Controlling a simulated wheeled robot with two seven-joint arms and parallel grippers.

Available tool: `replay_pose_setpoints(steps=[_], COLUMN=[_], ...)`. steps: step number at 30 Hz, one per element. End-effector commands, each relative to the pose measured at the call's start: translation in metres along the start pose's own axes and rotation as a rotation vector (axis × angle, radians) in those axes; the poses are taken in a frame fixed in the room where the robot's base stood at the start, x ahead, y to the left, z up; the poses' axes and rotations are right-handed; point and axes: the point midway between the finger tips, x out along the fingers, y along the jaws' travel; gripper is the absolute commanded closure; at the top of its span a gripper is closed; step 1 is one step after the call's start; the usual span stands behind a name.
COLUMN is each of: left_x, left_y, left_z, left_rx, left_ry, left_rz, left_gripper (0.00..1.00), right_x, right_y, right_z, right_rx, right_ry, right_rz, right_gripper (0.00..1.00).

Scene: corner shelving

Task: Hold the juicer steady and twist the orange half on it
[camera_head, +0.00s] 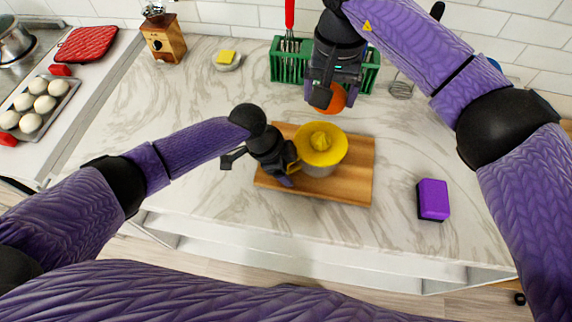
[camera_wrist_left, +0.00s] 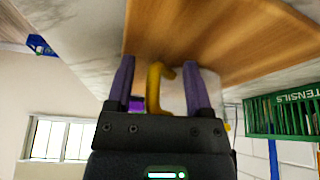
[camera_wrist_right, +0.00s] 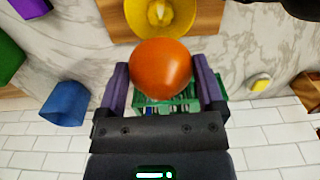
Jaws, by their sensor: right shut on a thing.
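The juicer (camera_head: 335,158), with a yellow cone top, stands upright on a wooden board (camera_head: 352,190). Its yellow handle (camera_wrist_left: 155,88) points toward my left gripper (camera_head: 289,170). In the left wrist view, my left gripper (camera_wrist_left: 159,75) is open, its fingers apart on either side of the handle with gaps visible. My right gripper (camera_head: 331,100) is shut on the orange half (camera_head: 336,98) and holds it in the air behind the juicer. The orange half (camera_wrist_right: 161,68) also shows between the fingers in the right wrist view, its cut face hidden.
A green utensil crate (camera_head: 282,65) with a whisk stands by the back wall. A purple and black sponge (camera_head: 433,200) lies right of the board. A yellow sponge on a dish (camera_head: 226,58) and a wooden grinder (camera_head: 163,42) are at back left. The counter left of the board is clear.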

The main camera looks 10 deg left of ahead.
Motion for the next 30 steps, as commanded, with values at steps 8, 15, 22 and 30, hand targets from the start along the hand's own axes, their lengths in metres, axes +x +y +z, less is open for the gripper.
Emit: replay_pose_setpoints(steps=[8, 15, 22, 30], left_x=[-0.0003, -0.0003, -0.0004, -0.0004], left_y=[-0.0001, -0.0001, -0.0002, -0.0002], left_z=[0.0001, 0.0001, 0.0001, 0.0001], left_rx=[0.000, 0.000, -0.001, -0.001], left_ry=[0.000, 0.000, 0.000, 0.000], left_rz=[0.000, 0.000, 0.000, -0.001], left_gripper=[0.95, 1.00, 1.00, 0.53], right_x=[-0.0001, 0.0000, 0.0000, 0.0000], right_y=[0.0000, 0.0000, 0.0000, 0.0000], right_z=[0.0000, 0.0000, 0.0000, 0.0000], right_rx=[0.000, 0.000, 0.000, 0.000], right_ry=[0.000, 0.000, 0.000, 0.000], right_rz=[0.000, 0.000, 0.000, 0.000], right_gripper=[0.72, 0.72, 0.72, 0.72])
